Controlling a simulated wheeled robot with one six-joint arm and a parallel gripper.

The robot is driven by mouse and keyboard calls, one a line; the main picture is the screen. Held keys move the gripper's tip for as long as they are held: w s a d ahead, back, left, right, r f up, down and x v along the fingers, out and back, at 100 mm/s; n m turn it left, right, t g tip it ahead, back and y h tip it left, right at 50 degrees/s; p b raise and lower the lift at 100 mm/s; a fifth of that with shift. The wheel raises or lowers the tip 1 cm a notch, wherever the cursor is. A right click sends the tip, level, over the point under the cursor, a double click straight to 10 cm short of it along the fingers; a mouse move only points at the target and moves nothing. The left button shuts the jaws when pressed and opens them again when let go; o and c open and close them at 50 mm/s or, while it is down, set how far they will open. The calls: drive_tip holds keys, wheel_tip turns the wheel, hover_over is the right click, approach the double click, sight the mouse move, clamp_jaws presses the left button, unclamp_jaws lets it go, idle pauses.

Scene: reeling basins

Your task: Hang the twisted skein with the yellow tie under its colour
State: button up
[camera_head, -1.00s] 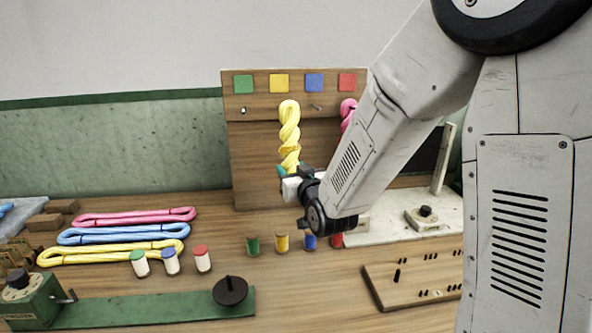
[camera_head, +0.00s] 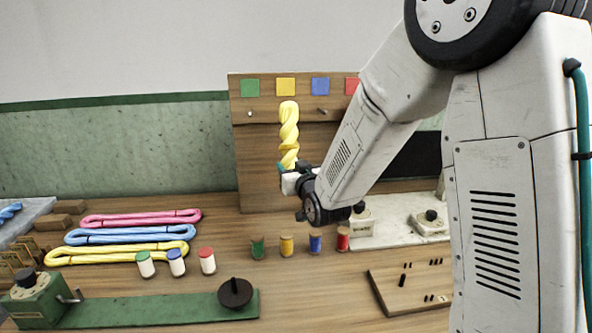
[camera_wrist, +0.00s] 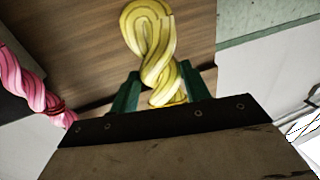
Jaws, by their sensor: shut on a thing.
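A twisted yellow skein (camera_head: 289,135) stands upright in front of the wooden peg board (camera_head: 260,150). My gripper (camera_head: 287,172) is shut on its lower end, and the wrist view shows the skein (camera_wrist: 152,45) rising from between the green fingers (camera_wrist: 150,97). The skein's top loop is below the yellow square (camera_head: 285,87); whether it touches a peg there cannot be told. Green (camera_head: 250,88), blue (camera_head: 320,86) and red (camera_head: 352,86) squares share the row. Bare pegs show under the green and blue squares. A twisted pink skein (camera_wrist: 30,85) shows in the wrist view. The tie on the yellow skein is not visible.
Untwisted pink (camera_head: 140,218), blue (camera_head: 130,234) and yellow (camera_head: 115,254) skeins lie on the bench at left. Several small coloured spools (camera_head: 286,245) stand below the board. A pegged wooden block (camera_head: 412,287) lies at right.

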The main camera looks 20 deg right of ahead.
drive_tip(key=shift+w+d+f, duration=0.1)
drive_tip(key=shift+w+d, duration=0.05)
drive_tip(key=shift+w, duration=0.5)
drive_tip(key=shift+w+d+f, duration=0.1)
drive_tip(key=shift+w+d, duration=0.05)
drive_tip(key=shift+w, duration=0.45)
drive_tip(key=shift+w+d+f, duration=0.1)
drive_tip(key=shift+w+f, duration=0.1)
drive_tip(key=shift+w, duration=0.4)
drive_tip(key=shift+w+d+f, duration=0.15)
drive_tip(key=shift+w, duration=0.45)
drive_tip(key=shift+w+d+f, duration=0.1)
drive_tip(key=shift+w+f, duration=0.1)
drive_tip(key=shift+w, duration=0.4)
drive_tip(key=o, duration=1.1)
